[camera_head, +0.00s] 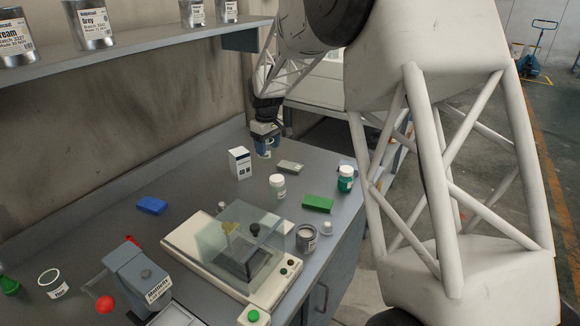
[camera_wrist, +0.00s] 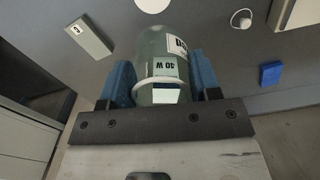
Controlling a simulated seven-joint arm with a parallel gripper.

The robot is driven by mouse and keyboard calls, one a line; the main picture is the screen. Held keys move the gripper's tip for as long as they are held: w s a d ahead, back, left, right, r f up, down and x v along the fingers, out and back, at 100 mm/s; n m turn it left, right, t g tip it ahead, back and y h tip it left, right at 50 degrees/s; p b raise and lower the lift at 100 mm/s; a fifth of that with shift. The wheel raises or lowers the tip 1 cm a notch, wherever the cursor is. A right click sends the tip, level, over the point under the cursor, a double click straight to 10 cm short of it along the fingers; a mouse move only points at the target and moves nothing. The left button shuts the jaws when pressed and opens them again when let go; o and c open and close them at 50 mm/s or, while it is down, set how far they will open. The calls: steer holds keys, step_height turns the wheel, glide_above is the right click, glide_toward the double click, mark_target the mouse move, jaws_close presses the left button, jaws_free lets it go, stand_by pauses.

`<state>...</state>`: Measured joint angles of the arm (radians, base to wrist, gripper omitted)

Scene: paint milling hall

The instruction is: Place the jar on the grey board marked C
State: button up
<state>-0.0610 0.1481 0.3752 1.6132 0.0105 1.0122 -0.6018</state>
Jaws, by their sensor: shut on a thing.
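My gripper (camera_head: 266,130) is shut on a jar (camera_head: 264,149) near the table's far end. The grey board (camera_head: 290,167) lies flat and bare on the table, to the right of and nearer than the jar. In the wrist view the board (camera_wrist: 92,38) is at upper left, apart from the jar, with a small white mark that looks like a C.
A white box (camera_head: 240,163) stands left of the jar. A white-capped jar (camera_head: 277,186), a green jar (camera_head: 345,178) and a green block (camera_head: 317,203) stand nearer and right. A shelf (camera_head: 130,41) with cans runs along the wall.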

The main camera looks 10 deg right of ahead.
steer(key=s+d+m, duration=0.2)
steer(key=d+m, duration=0.1)
steer(key=d, duration=0.7)
step_height(320, 180, down, 8)
steer(key=shift+w, duration=0.1)
glide_above(291, 166)
steer(key=shift+w+f, duration=0.15)
steer(key=shift+f, duration=0.6)
stand_by(0.4)
steer(key=shift+f, duration=1.75)
steer(key=shift+f, duration=0.1)
